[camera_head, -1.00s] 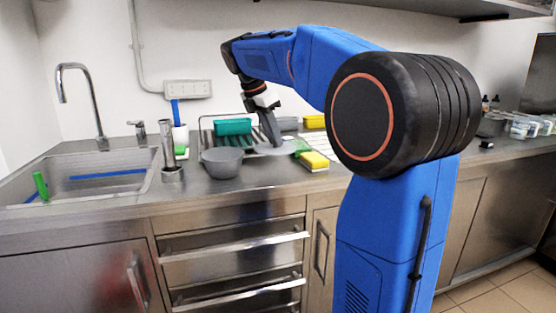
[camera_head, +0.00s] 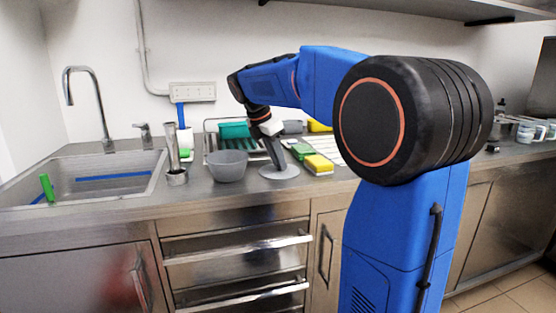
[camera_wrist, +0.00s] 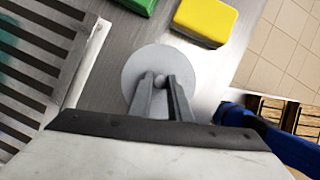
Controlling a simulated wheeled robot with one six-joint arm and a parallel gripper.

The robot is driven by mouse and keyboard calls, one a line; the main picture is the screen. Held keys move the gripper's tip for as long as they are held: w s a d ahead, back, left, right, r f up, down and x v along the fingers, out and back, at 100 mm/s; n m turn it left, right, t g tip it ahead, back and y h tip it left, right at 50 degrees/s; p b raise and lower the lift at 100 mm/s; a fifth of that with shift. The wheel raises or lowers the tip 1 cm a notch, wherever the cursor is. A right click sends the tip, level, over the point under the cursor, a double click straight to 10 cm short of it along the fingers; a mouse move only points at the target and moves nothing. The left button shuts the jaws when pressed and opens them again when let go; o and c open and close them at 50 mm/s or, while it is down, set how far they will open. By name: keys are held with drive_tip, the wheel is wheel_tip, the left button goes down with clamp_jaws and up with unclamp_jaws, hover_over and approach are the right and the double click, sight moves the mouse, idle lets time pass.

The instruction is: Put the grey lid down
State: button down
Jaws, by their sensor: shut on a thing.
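The grey lid (camera_head: 280,173) is a flat round disc at counter height, just right of the grey bowl (camera_head: 228,166). In the wrist view the lid (camera_wrist: 139,66) shows as a pale disc with a small knob. My gripper (camera_head: 277,163) points down at the lid's middle. In the wrist view its two fingertips (camera_wrist: 160,82) are shut on the knob. The lid looks level and on or just above the steel counter; I cannot tell if it touches. The fingers hide part of the lid.
A yellow sponge (camera_head: 319,164) and a green sponge (camera_head: 301,151) lie close to the lid's right. A drying rack (camera_head: 209,140) stands behind. A metal cylinder (camera_head: 176,177) and the sink (camera_head: 85,180) are to the left. The counter's front edge is near.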

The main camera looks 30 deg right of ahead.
drive_tip(key=c, duration=1.6)
unclamp_jaws()
drive_tip(key=shift+c, duration=0.2)
drive_tip(key=shift+r, duration=0.1)
drive_tip(key=v, duration=1.2)
drive_tip(key=s+a+f+m+t+y, duration=0.1)
drive_tip(key=s+a+f+m, duration=0.2)
drive_tip(key=s+f+m, duration=0.3)
drive_tip(key=s+a+f+m+t+y, duration=0.2)
drive_tip(key=s+a+f+m, duration=0.2)
drive_tip(key=s+f, duration=0.9)
drive_tip(key=s+a+f+m+t+y, duration=0.1)
drive_tip(key=s+a+f+m, duration=0.2)
drive_tip(key=s+f+m, duration=0.5)
wheel_tip(320, 180, down, 2)
drive_tip(key=s, duration=0.3)
drive_tip(key=shift+a+f+t+y, duration=0.2)
drive_tip(key=shift+a+t+y, duration=0.05)
drive_tip(key=shift+t+y, duration=0.05)
